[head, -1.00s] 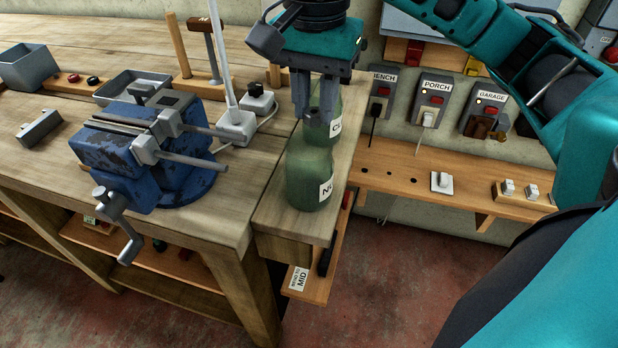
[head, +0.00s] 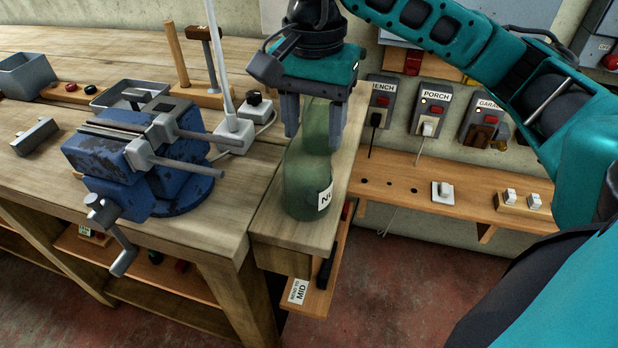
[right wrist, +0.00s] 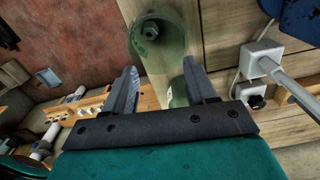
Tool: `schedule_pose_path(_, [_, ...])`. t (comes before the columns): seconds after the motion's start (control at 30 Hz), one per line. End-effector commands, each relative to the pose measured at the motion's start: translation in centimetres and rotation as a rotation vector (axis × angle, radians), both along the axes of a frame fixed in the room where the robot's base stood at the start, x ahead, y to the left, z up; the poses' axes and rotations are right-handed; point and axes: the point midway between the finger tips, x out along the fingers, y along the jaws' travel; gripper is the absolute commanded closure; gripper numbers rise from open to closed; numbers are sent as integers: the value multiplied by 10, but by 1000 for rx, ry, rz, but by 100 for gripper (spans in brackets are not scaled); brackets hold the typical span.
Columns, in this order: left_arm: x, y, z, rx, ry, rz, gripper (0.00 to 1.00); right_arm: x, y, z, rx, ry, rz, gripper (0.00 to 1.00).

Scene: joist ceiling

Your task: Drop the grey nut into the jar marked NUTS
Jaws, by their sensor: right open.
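The green glass jar marked NUTS (head: 306,190) stands upright on the narrow wooden ledge at the bench's right end. My right gripper (head: 314,139) is open above and behind it, fingers pointing down and apart, nothing between them. In the right wrist view the jar's round mouth (right wrist: 176,27) lies beyond the fingertips (right wrist: 160,66). The grey nut (right wrist: 150,32) shows inside that mouth; its depth is hard to tell. In the head view the nut is not visible. My left gripper is out of view.
A second green jar (head: 317,120) stands right behind, partly hidden by my right gripper's fingers. A blue vise (head: 140,165) is to the left, with a white lamp base (head: 232,138) nearby. A wall shelf (head: 400,180) with switches lies right.

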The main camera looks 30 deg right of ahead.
Motion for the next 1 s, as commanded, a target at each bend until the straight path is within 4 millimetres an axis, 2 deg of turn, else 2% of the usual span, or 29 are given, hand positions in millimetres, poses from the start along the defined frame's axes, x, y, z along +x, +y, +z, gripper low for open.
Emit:
schedule_pose_path(0.13, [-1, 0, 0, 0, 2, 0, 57, 0, 0, 3, 1, -1, 0, 44])
schedule_pose_path(0.23, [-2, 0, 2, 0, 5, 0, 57, 1, 0, 13, 1, -3, 0, 44])
schedule_pose_path(0.7, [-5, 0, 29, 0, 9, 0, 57, 1, 0, 99, 0, -4, -1, 44])
schedule_pose_path(0.8, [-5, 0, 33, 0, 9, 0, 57, 0, 0, 113, 0, -4, -1, 44])
schedule_pose_path(1.0, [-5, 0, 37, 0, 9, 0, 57, 0, 0, 127, 1, -1, 0, 44])
